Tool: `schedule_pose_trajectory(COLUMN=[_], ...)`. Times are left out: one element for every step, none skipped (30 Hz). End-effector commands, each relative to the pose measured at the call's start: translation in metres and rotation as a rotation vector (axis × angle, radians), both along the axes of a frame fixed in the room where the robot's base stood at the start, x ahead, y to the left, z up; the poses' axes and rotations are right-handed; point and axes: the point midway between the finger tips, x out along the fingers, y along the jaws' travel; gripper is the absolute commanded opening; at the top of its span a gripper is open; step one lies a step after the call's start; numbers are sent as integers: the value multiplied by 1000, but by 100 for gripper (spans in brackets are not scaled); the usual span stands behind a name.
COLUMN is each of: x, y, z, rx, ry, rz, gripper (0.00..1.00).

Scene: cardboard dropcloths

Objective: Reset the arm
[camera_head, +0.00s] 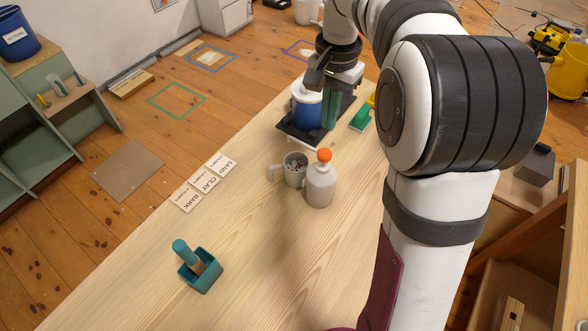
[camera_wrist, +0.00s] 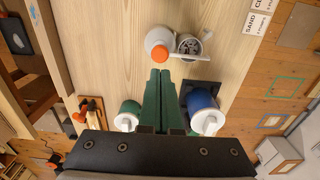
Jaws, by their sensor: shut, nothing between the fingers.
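My gripper (camera_head: 331,118) has green fingers pointing down over the far part of the wooden table, just right of a blue container with a white rim (camera_head: 307,108) in the head view. In the wrist view the two fingers of my gripper (camera_wrist: 160,75) lie side by side, shut and empty. The blue container (camera_wrist: 203,106) is right of them there. A white bottle with an orange cap (camera_wrist: 160,44) and a grey mug (camera_wrist: 188,45) stand beyond the fingertips. My arm hides part of the table in the head view.
The bottle (camera_head: 320,186) and the mug with dark contents (camera_head: 294,170) stand mid-table. A teal holder (camera_head: 201,273) with a teal-handled tool is nearer. Labelled cards (camera_head: 202,184) lie along the left edge. The wrist view shows a green container (camera_wrist: 129,115) left of the fingers. The near table is mostly clear.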

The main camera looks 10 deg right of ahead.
Motion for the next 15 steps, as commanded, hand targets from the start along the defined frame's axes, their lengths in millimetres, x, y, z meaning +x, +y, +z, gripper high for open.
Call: schedule_pose_trajectory(x=[0, 0, 0, 0, 0, 0, 0, 0, 0, 0, 0, -2, -6, -15, -34], y=[0, 0, 0, 0, 0, 0, 0, 0, 0, 0, 0, 1, 3, 7, 15], z=[1, 1, 1, 1, 1, 1, 1, 1, 1, 1, 1, 2, 4, 6, 11], rx=[0, 0, 0, 1, 0, 0, 0, 0, 0, 0, 0, 1, 4, 8, 20], ry=[0, 0, 0, 1, 0, 0, 0, 0, 0, 0, 0, 0, -1, -1, -2], rz=[0, 0, 0, 0, 0, 0, 0, 0, 0, 0, 0, 2, 7, 18, 39], gripper=[0, 0, 0, 0, 0, 0, 0, 0, 0, 0, 0, 0, 0, 0, 0])
